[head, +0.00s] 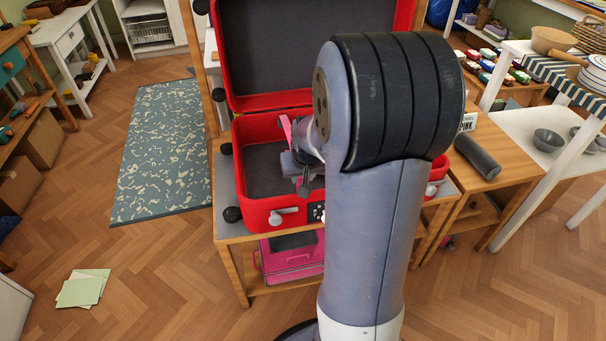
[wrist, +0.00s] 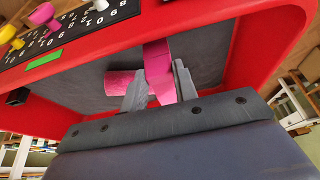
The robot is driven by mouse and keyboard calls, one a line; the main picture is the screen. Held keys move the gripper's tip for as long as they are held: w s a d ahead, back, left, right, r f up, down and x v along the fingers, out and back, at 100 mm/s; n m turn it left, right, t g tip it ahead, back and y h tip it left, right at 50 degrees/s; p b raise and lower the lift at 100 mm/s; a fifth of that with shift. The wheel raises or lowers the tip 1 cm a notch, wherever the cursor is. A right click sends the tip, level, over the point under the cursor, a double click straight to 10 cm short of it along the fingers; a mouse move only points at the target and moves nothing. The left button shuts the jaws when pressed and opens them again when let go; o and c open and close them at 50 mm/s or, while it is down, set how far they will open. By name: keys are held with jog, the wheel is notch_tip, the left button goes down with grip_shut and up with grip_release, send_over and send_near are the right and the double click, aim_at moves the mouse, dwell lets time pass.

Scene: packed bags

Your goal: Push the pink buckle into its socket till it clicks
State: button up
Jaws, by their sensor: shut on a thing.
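An open red suitcase (head: 262,130) stands on a wooden table, its lid raised at the back and its lining dark grey. My gripper (wrist: 160,90) is inside it, with its fingers closed about a pink buckle (wrist: 158,62) on a pink strap. In the head view my gripper (head: 304,172) is partly hidden by my arm, and a pink strap (head: 287,128) rises beside it. In the wrist view another pink piece (wrist: 122,83) lies against the lining, left of the buckle. I cannot tell whether it is the socket, or whether the two touch.
A dial panel (wrist: 70,30) with pink, yellow and white knobs is on the case's red wall. A pink box (head: 290,262) is below. My arm hides the case's right part.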

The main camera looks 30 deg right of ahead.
jog(key=o, duration=1)
jog(key=p+v, duration=0.2)
jog(key=v, duration=0.8)
jog(key=shift+r+p, duration=0.3)
jog(key=shift+r, duration=0.05)
jog(key=shift+s, duration=0.15)
jog(key=b+x, duration=0.2)
jog(key=x, duration=0.8)
jog(key=shift+f+b, duration=0.35)
jog(key=shift+f, duration=0.05)
jog(key=shift+r+p, duration=0.35)
jog(key=shift+r, duration=0.05)
